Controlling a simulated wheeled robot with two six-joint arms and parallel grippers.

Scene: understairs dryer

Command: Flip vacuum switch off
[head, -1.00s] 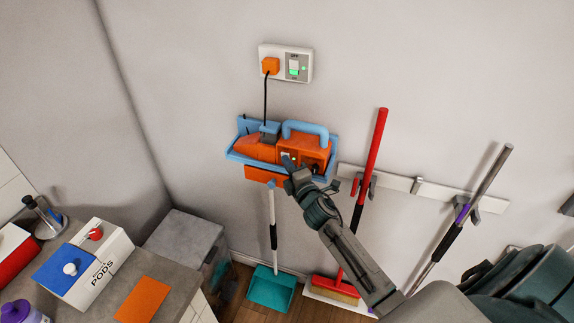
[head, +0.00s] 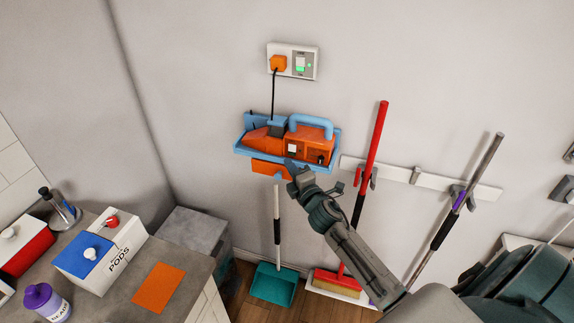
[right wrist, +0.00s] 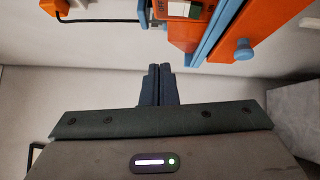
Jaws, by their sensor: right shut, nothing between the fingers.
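The orange handheld vacuum (head: 312,137) with a blue handle sits in a blue wall holder (head: 243,149). Its white switch (head: 292,148) is on the front face. In the right wrist view, part of the vacuum (right wrist: 180,32) shows at the top, with a switch panel (right wrist: 183,9) marked OFF, cut by the frame edge. The switch's exact position is too small to tell. My right gripper (head: 291,166) is shut and empty, just below the switch in the head picture. The wrist view shows its fingertips (right wrist: 160,69) together, apart from the vacuum. My left gripper is not in view.
A wall socket (head: 302,64) with an orange plug (head: 278,63) and black cord is above the vacuum. A red-handled broom (head: 376,140) and a grey pole (head: 485,165) hang to the right. A counter with boxes (head: 105,250) is at left.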

